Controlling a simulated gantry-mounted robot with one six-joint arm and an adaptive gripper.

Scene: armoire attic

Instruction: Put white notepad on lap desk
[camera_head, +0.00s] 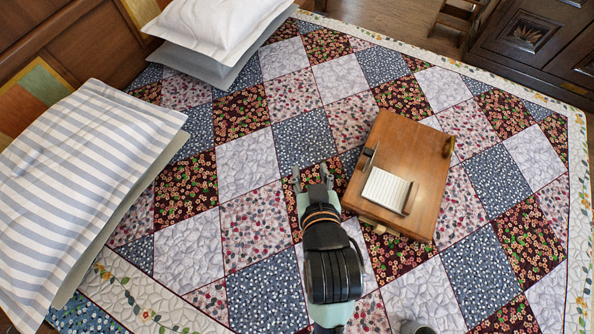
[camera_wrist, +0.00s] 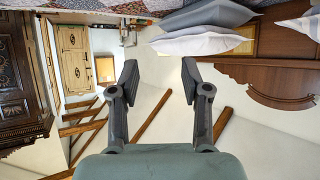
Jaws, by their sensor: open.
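The wooden lap desk (camera_head: 425,140) lies on the patchwork quilt, right of centre in the head view. A white notepad (camera_head: 384,190) with faint lines lies on the lap desk's top, towards its near left part. My gripper (camera_head: 311,179) is left of the lap desk and apart from it. In the wrist view my gripper (camera_wrist: 160,80) has its two fingers spread wide with nothing between them. Neither the notepad nor the lap desk shows in the wrist view.
Dark slim pieces stand by the notepad on the lap desk. A striped pillow (camera_head: 85,180) lies at left, white and grey pillows (camera_head: 215,30) at top left. Dark carved furniture (camera_head: 540,45) stands at top right. The quilt (camera_head: 255,235) is otherwise largely clear.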

